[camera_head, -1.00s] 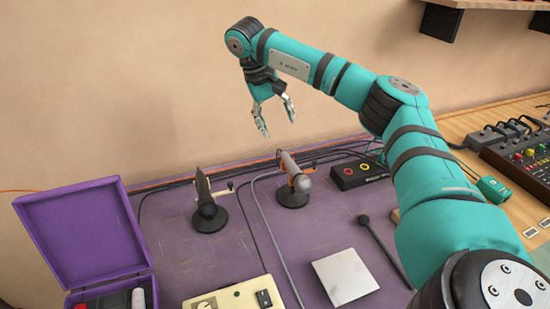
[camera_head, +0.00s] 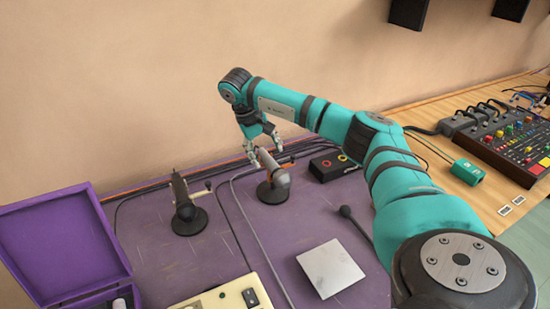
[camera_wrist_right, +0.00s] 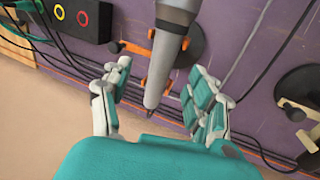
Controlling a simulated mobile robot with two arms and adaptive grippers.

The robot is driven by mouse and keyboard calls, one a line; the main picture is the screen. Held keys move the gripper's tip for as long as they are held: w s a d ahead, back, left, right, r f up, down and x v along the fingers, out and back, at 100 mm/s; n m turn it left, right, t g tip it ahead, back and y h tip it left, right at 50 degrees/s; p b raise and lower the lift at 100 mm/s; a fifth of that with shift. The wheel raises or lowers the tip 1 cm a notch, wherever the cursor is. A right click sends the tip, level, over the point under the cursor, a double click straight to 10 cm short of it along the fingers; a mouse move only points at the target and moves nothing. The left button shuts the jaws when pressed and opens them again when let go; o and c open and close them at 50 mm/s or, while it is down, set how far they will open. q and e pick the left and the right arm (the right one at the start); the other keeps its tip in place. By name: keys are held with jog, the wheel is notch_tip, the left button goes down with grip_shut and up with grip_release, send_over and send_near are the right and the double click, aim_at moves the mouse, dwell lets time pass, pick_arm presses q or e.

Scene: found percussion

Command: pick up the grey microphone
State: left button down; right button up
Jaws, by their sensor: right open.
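The grey microphone (camera_head: 273,166) stands tilted on a round black base (camera_head: 272,193) on the purple table, near the wall. In the right wrist view the microphone (camera_wrist_right: 165,60) reaches down between the two fingers. My right gripper (camera_head: 265,157) is open, with its fingers at the upper end of the microphone. In the right wrist view the gripper (camera_wrist_right: 160,105) has one finger on each side of it, with gaps showing. My left gripper is not in view.
A dark stand (camera_head: 184,205) is left of the microphone. A black box with coloured jacks (camera_head: 331,165) is to the right. An open purple case (camera_head: 62,245), a white square plate (camera_head: 330,269) and a cream switch box (camera_head: 225,297) are nearer. Cables run along the wall.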

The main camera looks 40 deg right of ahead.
aim_at(270, 160)
jog(key=x, duration=0.4)
jog(key=shift+s+f+p, duration=0.1)
jog(key=shift+p, duration=0.2)
grip_shut()
